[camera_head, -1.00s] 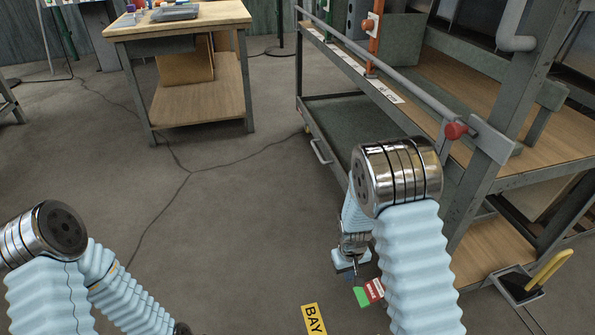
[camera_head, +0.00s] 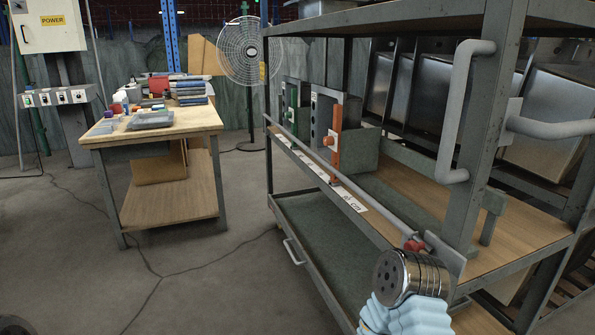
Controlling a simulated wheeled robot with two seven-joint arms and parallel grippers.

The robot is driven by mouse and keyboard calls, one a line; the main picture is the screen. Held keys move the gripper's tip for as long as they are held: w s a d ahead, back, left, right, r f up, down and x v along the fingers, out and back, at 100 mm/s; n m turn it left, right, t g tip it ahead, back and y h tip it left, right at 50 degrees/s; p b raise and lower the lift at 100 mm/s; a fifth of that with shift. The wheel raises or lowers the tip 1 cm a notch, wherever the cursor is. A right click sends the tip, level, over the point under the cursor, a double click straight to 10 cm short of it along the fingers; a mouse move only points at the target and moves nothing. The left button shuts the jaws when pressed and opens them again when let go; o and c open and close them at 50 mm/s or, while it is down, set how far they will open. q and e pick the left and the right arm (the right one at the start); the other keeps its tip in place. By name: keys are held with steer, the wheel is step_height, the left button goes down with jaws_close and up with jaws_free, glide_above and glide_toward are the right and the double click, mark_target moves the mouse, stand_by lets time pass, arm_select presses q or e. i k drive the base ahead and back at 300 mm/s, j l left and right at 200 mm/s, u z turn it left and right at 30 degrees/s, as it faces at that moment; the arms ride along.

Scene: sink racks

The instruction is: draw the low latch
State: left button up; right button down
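A long grey rod (camera_head: 372,208) runs along the front of the rack's middle shelf, with a red knob (camera_head: 413,246) near its right end. An orange upright bar (camera_head: 336,150) with an orange knob (camera_head: 328,141) stands on that shelf, and a green upright piece (camera_head: 291,108) stands farther left. I cannot tell which of these is the low latch. My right arm's silver joint is in front of the shelf's near right corner, just below the red knob. Neither of my grippers is in view.
The grey metal rack (camera_head: 483,120) fills the right side, with a pale handle (camera_head: 466,110) on its post. Below is a drawer-like tray with a handle (camera_head: 293,252). A wooden workbench (camera_head: 150,133) with several items and a fan (camera_head: 241,52) stand behind. The floor at left is clear.

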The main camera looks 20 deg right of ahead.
mark_target(412, 245)
steer(key=z, duration=1.3)
